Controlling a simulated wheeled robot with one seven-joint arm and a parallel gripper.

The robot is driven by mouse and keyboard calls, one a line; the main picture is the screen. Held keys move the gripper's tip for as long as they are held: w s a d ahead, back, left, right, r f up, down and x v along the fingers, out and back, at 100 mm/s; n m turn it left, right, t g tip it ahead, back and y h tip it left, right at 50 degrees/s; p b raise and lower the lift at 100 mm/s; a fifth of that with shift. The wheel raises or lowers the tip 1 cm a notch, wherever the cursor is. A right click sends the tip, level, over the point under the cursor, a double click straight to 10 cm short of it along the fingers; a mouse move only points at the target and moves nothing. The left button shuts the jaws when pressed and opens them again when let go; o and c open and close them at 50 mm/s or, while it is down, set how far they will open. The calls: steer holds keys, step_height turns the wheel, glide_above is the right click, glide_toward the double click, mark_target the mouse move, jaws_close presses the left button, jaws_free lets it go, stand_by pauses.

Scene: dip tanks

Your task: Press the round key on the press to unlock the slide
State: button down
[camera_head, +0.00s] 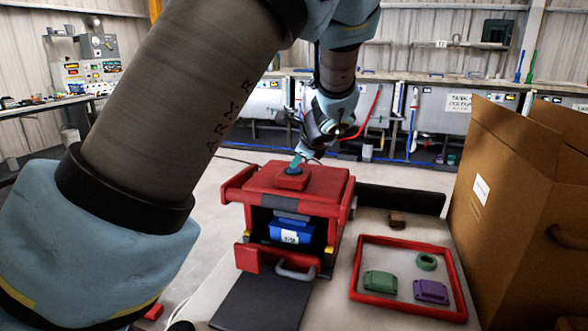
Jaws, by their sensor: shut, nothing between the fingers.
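The red press (336,192) stands on the table in the middle of the view. On its top is a raised red block with the round key (291,170), which is dark blue and mostly covered by my fingertips. My gripper (297,161) is shut and empty, pointing down with its tips at the key. They look in contact with it, but I cannot tell how far the key is pressed. The slide (256,259) at the press's front has a grey handle (296,272). A blue block with a white label (291,233) sits inside the press opening.
A red-rimmed tray (459,285) to the right holds a green block (380,281), a purple block (431,291) and a green ring (426,262). A brown block (397,220) lies behind it. A cardboard box (505,220) stands at right. A dark mat (262,303) lies before the press.

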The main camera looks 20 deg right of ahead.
mark_target(296, 171)
steer(key=shift+r, duration=0.1)
steer(key=shift+r+p, duration=0.3)
steer(key=shift+p, duration=0.1)
step_height(296, 171, up, 6)
steer(key=p, duration=0.5)
steer(key=shift+r, duration=0.1)
stand_by(0.4)
